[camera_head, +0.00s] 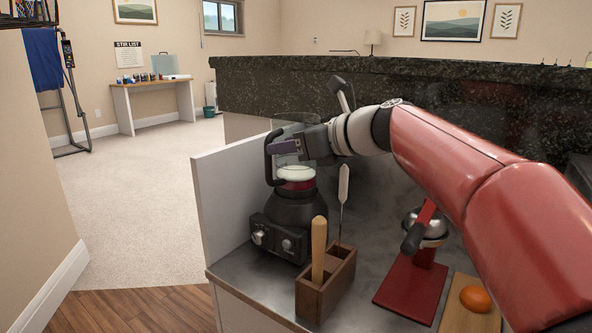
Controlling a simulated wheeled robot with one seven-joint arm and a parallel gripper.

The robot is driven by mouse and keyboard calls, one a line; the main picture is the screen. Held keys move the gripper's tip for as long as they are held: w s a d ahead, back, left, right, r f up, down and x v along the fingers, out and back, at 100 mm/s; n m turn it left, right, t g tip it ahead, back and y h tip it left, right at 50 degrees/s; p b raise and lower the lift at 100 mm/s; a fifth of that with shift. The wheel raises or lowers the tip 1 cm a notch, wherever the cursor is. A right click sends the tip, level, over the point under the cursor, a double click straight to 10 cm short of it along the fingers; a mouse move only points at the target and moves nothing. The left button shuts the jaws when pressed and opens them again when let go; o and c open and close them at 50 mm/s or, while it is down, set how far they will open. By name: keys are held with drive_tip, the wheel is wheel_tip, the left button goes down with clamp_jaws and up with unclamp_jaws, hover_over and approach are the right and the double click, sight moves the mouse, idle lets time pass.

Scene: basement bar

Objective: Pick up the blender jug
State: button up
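The blender (290,212) stands on the grey counter, with a black base and two knobs at its front. Its clear jug (293,160) is upright on top, with a black handle (269,158) on the left and a white and red band at its foot. My gripper (286,147) reaches in from the right at the jug's upper part. A purplish finger lies across the jug towards the handle. I cannot tell whether the fingers touch or grip it; the far finger is hidden.
A wooden box (326,286) holding a wooden-handled tool stands in front of the blender. A red-based press (411,287) and an orange fruit (475,298) on a board (465,318) are to the right. A white panel (226,195) borders the counter's left.

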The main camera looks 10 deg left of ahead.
drive_tip(key=x, duration=0.5)
drive_tip(key=shift+w+a+f, duration=0.1)
drive_tip(key=shift+a+f, duration=0.15)
drive_tip(key=shift+a, duration=0.05)
clamp_jaws()
idle(1.0)
drive_tip(key=shift+r, duration=0.15)
